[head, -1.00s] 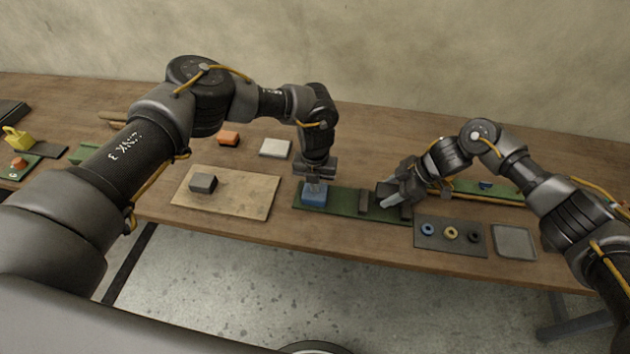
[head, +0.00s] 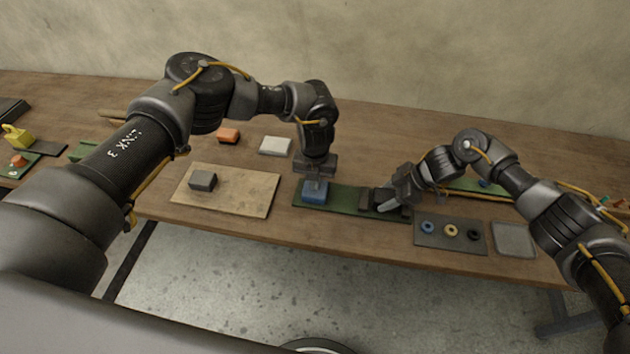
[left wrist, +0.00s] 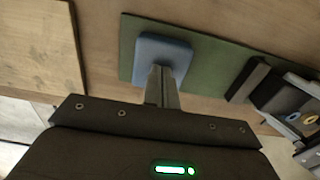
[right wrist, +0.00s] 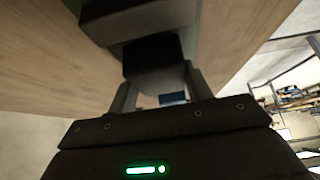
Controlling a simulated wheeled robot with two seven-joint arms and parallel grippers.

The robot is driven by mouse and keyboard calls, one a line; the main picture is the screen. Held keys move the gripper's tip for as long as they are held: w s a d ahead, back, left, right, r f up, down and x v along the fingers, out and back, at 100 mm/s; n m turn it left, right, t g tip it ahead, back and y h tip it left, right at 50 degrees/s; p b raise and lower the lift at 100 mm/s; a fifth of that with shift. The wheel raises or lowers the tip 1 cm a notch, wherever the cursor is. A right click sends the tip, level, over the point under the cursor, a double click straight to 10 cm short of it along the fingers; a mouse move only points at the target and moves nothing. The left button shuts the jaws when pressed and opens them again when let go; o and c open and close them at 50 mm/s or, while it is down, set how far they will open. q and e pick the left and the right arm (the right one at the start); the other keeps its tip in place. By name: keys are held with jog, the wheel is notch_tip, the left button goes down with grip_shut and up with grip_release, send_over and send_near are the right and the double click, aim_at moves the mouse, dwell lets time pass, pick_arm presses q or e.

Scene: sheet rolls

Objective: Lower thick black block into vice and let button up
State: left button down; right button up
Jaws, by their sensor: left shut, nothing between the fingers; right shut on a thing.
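The vice is a green base (head: 340,204) with a blue button (head: 314,195) at its left end and dark jaws (head: 366,199) to the right. My left gripper (head: 317,183) is shut and empty, its fingertips on top of the button; the left wrist view shows them against the button (left wrist: 150,52). My right gripper (head: 385,206) is shut on the thick black block (head: 382,195), low at the jaws. In the right wrist view the block (right wrist: 153,62) sits between the fingers, close to a dark jaw. Its lower side and any contact with the jaws are hidden.
A wooden board (head: 240,190) with a dark grey block (head: 203,181) lies left of the vice. A dark mat (head: 450,243) with several rings and a grey tray (head: 513,240) lie to the right.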

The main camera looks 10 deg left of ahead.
pick_arm(q)
jog(key=shift+s+f, duration=0.1)
jog(key=shift+f, duration=0.05)
pick_arm(e)
jog(key=shift+f, duration=0.35)
jog(key=o, duration=1.3)
jog(key=shift+r, duration=4.5)
pick_arm(q)
notch_tip(320, 180, up, 9)
jog(key=p, duration=0.6)
pick_arm(e)
jog(key=shift+r, duration=2.95)
pick_arm(q)
jog(key=shift+r, duration=0.2)
